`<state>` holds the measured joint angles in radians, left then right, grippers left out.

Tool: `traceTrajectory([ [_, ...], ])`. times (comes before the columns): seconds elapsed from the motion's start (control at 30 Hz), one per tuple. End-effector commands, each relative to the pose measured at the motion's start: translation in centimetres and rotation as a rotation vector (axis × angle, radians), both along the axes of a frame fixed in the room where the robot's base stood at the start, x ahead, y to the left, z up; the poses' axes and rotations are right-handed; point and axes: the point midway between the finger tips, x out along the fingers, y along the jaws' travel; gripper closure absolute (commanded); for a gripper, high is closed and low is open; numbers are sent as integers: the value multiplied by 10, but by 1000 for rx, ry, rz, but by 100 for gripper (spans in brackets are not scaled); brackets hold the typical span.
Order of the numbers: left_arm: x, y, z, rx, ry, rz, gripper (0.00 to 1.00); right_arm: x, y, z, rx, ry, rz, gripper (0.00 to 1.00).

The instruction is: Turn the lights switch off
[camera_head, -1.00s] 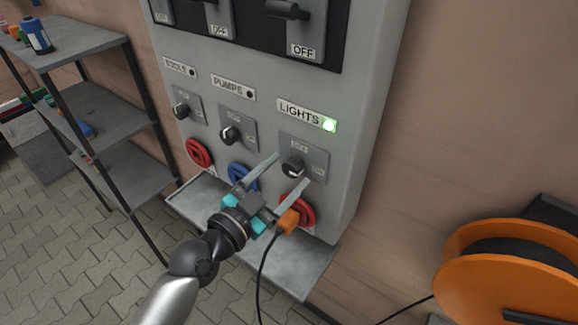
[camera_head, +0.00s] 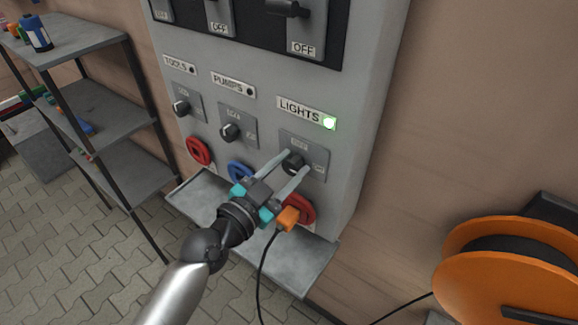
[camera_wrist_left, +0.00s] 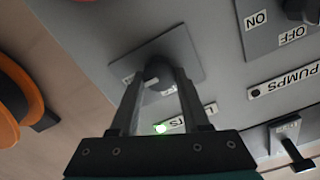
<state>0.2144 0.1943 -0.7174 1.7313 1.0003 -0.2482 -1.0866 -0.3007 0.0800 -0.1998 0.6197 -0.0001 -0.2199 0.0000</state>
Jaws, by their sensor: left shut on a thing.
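The lights switch (camera_head: 294,162) is a black rotary knob on a grey plate, below the LIGHTS label (camera_head: 300,110), whose green lamp (camera_head: 329,122) is lit. My left gripper (camera_head: 295,162) reaches up to it from below left, its two fingers shut on the knob. The left wrist view shows the knob (camera_wrist_left: 158,72) between the fingertips (camera_wrist_left: 160,78), with its plate behind; the fingers hide part of the knob and of the plate's markings. My right gripper is in neither view.
An orange plug (camera_head: 288,218) with a black cable sits at the red socket (camera_head: 303,208) just below. The pumps knob (camera_head: 230,132) and tools knob (camera_head: 181,108) are to the left. A grey ledge (camera_head: 300,270) juts out underneath. An orange cable reel (camera_head: 480,290) stands right.

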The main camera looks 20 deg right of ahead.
Motion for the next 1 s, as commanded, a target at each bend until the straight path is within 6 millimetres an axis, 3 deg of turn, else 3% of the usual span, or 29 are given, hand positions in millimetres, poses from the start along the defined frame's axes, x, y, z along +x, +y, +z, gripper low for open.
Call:
traceTrajectory([
  [0.03,0,0,0,0,0,0,79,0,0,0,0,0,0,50],
  [0.23,0,0,0,1,1,0,100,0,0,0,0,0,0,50],
  [0.67,0,0,0,-36,46,0,100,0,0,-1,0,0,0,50],
  [1.0,2,1,0,-189,242,0,100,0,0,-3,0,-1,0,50],
])
